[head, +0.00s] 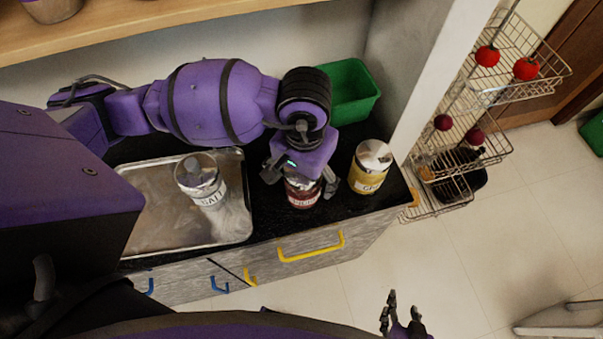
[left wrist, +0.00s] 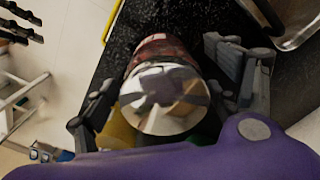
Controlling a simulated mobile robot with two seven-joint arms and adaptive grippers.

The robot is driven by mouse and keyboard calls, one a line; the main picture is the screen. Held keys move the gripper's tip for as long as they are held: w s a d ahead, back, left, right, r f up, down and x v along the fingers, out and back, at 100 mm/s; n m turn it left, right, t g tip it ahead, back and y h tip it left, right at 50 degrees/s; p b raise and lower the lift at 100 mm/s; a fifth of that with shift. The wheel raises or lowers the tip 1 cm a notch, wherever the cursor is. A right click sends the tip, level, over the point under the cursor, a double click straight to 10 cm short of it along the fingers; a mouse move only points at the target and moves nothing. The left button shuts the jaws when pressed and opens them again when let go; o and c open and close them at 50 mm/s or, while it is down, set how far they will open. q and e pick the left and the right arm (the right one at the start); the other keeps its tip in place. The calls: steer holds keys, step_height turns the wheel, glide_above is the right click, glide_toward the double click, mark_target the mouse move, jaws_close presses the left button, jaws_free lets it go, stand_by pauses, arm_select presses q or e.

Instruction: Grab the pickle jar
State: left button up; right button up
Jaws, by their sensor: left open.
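A glass jar with a dark red label (head: 303,199) stands on the black counter; its lettering is partly hidden, so I cannot confirm it is the pickle jar. In the left wrist view its shiny metal lid (left wrist: 165,100) faces the camera, with the red body below. My left gripper (head: 301,182) is open above the jar, with one finger on each side; the fingers look apart from the glass. My right gripper (head: 402,314) is at the bottom right of the head view, open and empty, away from the counter.
A yellow-labelled jar (head: 370,168) stands close on the right. A clear jar with a white label (head: 203,183) stands on a metal tray (head: 150,236) on the left. A green bin (head: 352,92) is behind. A wire rack (head: 480,110) stands beyond the white post.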

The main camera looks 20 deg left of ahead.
arm_select(q)
steer(key=shift+w+f, duration=0.1)
steer(key=shift+f, duration=1.15)
steer(key=c, duration=1.8)
steer(key=shift+r, duration=0.1)
